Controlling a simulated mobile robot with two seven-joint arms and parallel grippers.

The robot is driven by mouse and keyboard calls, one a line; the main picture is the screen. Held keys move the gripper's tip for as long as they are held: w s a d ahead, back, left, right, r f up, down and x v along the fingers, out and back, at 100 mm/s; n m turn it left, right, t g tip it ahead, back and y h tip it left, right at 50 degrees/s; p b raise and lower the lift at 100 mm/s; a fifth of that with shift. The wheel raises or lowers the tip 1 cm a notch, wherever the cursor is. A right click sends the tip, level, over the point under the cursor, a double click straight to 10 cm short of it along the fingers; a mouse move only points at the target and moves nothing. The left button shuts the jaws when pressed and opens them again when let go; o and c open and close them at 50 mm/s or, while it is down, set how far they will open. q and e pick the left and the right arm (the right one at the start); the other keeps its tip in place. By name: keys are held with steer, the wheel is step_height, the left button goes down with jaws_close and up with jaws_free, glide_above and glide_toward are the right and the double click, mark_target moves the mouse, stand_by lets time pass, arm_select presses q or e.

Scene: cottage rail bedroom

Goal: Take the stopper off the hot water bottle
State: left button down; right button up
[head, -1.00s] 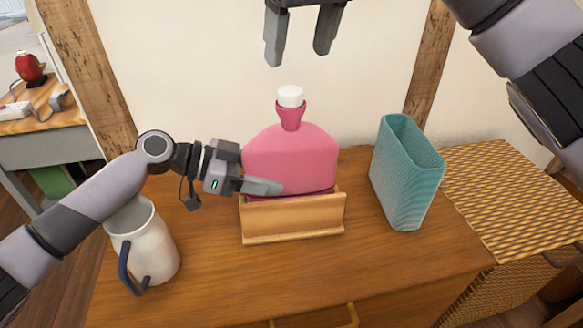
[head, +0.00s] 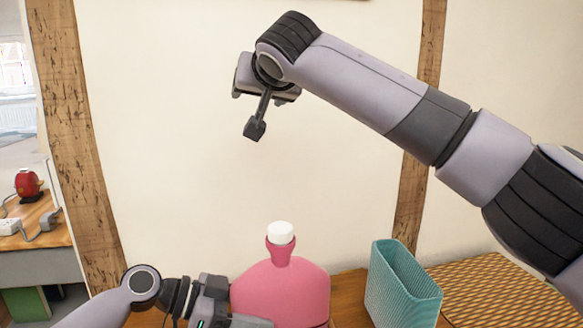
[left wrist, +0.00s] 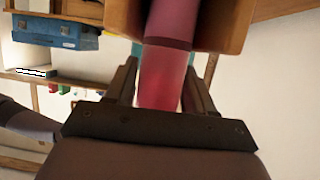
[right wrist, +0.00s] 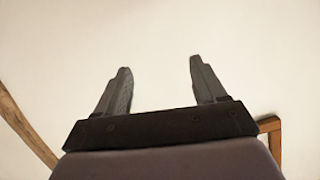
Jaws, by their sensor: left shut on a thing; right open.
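The pink hot water bottle (head: 280,288) stands upright at the bottom of the head view, its base cut off. Its white stopper (head: 280,232) sits on the neck. My left gripper (head: 245,320) is shut on the bottle's side, low at the left; the left wrist view shows the pink body (left wrist: 163,75) between the fingers. My right gripper (head: 264,80) is high above and slightly left of the stopper, well apart from it.
A teal open-topped holder (head: 400,290) stands right of the bottle on the wooden top (head: 350,285). A woven surface (head: 510,290) lies further right. A wooden stand (left wrist: 125,15) shows beside the bottle in the left wrist view. The wall space above the stopper is clear.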

steer(key=s+a+r+n+t+y, duration=0.1)
steer(key=a+r+n+t+y, duration=0.1)
steer(key=a+r+y, duration=0.3)
steer(key=a+r+n+t+y, duration=0.1)
steer(key=r+n+t+y, duration=0.15)
steer(key=r, duration=0.35)
steer(key=s+a+n+g+y, duration=0.5)
steer(key=n+g+y, duration=0.2)
steer(key=m+g+h, duration=0.1)
steer(key=g+h, duration=0.9)
steer(key=h, duration=0.7)
glide_toward(281, 226)
steer(key=shift+w+a+f, duration=0.15)
steer(key=shift+a+f, duration=0.05)
steer(key=shift+f, duration=1.25)
steer(key=shift+w+a+f, duration=0.15)
steer(key=shift+a+f, duration=0.05)
steer(key=shift+f, duration=1.25)
steer(key=shift+w+a+f, duration=0.15)
steer(key=shift+a+f, duration=0.05)
steer(key=shift+f, duration=1.3)
